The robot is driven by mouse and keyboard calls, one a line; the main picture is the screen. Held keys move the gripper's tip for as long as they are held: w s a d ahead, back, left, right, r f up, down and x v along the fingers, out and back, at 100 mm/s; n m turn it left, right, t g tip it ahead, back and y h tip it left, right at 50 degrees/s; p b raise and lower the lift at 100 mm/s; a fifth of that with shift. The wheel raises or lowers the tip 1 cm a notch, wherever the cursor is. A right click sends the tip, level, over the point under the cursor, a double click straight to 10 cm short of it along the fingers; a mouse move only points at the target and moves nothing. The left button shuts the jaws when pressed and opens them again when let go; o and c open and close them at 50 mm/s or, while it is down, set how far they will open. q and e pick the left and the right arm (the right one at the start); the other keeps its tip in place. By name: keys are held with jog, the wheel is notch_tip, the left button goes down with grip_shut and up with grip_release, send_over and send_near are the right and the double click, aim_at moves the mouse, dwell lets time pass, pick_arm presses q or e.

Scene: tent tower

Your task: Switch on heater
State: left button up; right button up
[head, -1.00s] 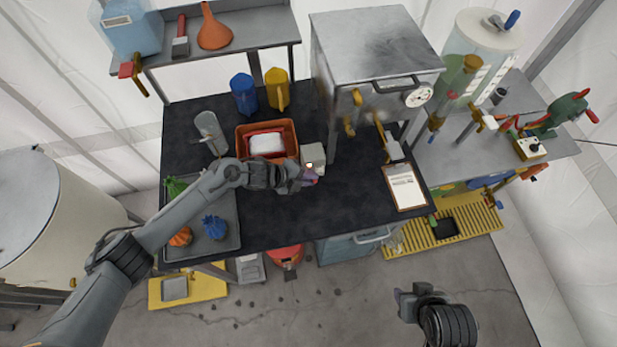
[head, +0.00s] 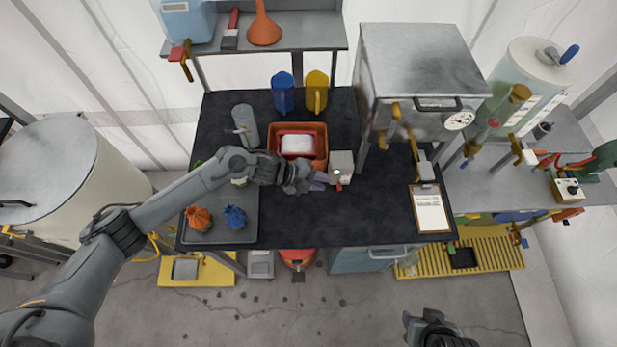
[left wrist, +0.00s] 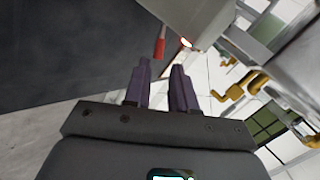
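A small grey box (head: 341,160) stands on the black worktop, right of the orange bin; it may be the heater or its switch box. A red part (head: 339,184) and a small bright spot show at its front. In the left wrist view, the box (left wrist: 188,18) is at the top, with a red lever (left wrist: 160,42) and a glowing spot beside it. My left gripper (head: 324,180) is just left of the red part. Its purple fingers (left wrist: 160,70) are apart, with nothing between them. My right gripper (head: 430,322) is low at the bottom edge, its fingers unclear.
An orange bin (head: 322,142) with a white packet sits behind my left gripper. A large metal cabinet (head: 425,62) with yellow pipes stands behind right. A clipboard (head: 430,212) lies at the worktop's right. A tray (head: 226,233) with small bags is at the left. The front middle of the worktop is clear.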

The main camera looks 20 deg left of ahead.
pick_arm(q)
jog(key=shift+v, duration=2.5)
jog(key=shift+f, duration=0.1)
